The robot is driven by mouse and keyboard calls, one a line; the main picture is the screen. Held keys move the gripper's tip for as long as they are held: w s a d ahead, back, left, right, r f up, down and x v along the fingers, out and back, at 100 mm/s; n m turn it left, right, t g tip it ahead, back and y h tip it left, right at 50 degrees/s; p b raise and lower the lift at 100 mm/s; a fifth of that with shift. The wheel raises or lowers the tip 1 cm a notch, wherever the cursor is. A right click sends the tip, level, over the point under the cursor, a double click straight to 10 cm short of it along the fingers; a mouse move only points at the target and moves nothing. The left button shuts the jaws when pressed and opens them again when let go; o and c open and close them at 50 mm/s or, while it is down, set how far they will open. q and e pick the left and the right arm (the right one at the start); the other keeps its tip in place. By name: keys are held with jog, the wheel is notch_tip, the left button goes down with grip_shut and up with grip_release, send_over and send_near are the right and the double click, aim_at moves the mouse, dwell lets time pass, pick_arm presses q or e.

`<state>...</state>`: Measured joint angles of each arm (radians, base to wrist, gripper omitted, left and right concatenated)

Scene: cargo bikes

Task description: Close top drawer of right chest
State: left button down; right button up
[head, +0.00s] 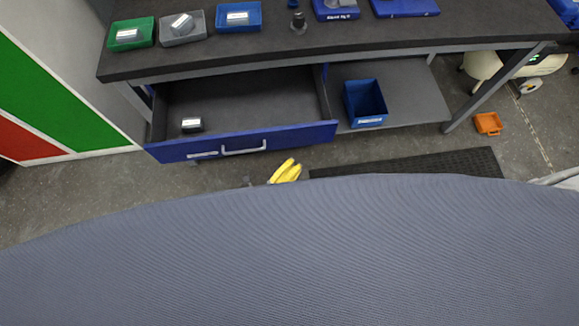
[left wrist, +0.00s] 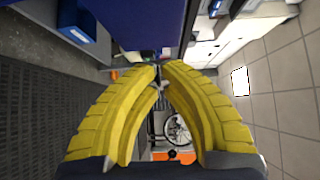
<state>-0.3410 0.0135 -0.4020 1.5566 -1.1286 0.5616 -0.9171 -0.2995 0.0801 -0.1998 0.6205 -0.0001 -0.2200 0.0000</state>
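A drawer with a blue front (head: 240,141) and a grey handle is pulled out under the dark workbench in the head view. A small metal block (head: 192,125) lies inside it. I cannot tell from these frames which chest is the right one. My left gripper (head: 286,170) has yellow fingers and is just in front of the drawer front, below and right of the handle, apart from it. In the left wrist view its fingers (left wrist: 162,70) arch together at the tips with nothing held. A blue panel (left wrist: 148,22) is beyond them. My right gripper is not in view.
The workbench top (head: 390,32) holds green, grey and blue trays. A blue bin (head: 365,104) stands on the shelf right of the drawer. A black mat (head: 420,163) and an orange bin (head: 488,123) are on the floor. A large grey surface fills the lower head view.

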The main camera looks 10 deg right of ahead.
aim_at(310, 133)
pick_arm(q)
jog(key=shift+w+d, duration=0.7)
jog(key=shift+w, duration=0.7)
jog(key=shift+w+d, duration=0.75)
jog(key=shift+w, duration=0.6)
jog(key=shift+w+d, duration=0.7)
jog(key=shift+w, duration=0.7)
